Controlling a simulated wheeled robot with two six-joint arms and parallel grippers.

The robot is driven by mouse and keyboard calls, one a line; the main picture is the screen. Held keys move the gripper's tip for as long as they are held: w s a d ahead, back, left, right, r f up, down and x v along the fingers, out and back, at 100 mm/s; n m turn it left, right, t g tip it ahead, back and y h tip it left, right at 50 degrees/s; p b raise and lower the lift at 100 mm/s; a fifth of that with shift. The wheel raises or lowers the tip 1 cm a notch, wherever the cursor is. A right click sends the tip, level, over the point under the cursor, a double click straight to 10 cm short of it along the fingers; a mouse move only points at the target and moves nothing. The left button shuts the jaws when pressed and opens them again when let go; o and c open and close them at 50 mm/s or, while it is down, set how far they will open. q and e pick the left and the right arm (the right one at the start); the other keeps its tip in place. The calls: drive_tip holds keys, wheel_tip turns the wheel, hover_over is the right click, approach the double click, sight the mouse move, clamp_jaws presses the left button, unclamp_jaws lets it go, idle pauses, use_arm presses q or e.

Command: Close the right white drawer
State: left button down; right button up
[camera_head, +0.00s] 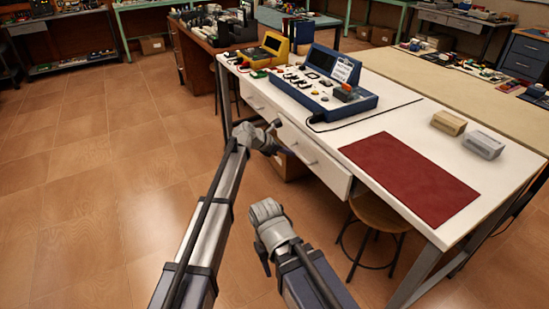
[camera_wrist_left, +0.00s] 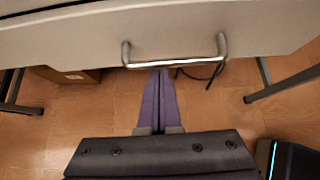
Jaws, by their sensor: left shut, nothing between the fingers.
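The white workbench (camera_head: 405,115) has two white drawers along its front. The right white drawer (camera_head: 325,170) appears to stand out a little from under the tabletop; how far is hard to tell. Its front (camera_wrist_left: 260,30) and metal bar handle (camera_wrist_left: 221,45) fill the top of the left wrist view. My left gripper (camera_head: 288,152) is shut and empty in front of this drawer. In the wrist view its purple fingers (camera_wrist_left: 160,78) reach to the handle's lower edge; contact cannot be told. My right arm is lower in the head view, with its fingers not visible.
The left drawer (camera_head: 262,106) is farther along the bench. A round stool (camera_head: 378,213) stands beneath the right end. A blue instrument case (camera_head: 330,95), a red mat (camera_head: 408,178) and two small boxes (camera_head: 449,122) lie on top. The floor left of the bench is clear.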

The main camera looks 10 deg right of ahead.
use_arm(q)
drive_tip(key=shift+w+d, duration=0.25)
drive_tip(key=shift+d, duration=0.35)
drive_tip(key=shift+w+d, duration=0.25)
drive_tip(key=shift+d, duration=0.4)
drive_tip(key=shift+w+d+r, duration=0.1)
drive_tip(key=shift+a, duration=0.2)
drive_tip(key=s+a+r+p, duration=0.2)
drive_tip(key=a, duration=0.3)
drive_tip(key=s+a+r+p, duration=0.3)
drive_tip(key=a, duration=0.2)
drive_tip(key=shift+a+r+p, duration=0.2)
drive_tip(key=shift+a+p, duration=0.15)
drive_tip(key=shift+a, duration=0.05)
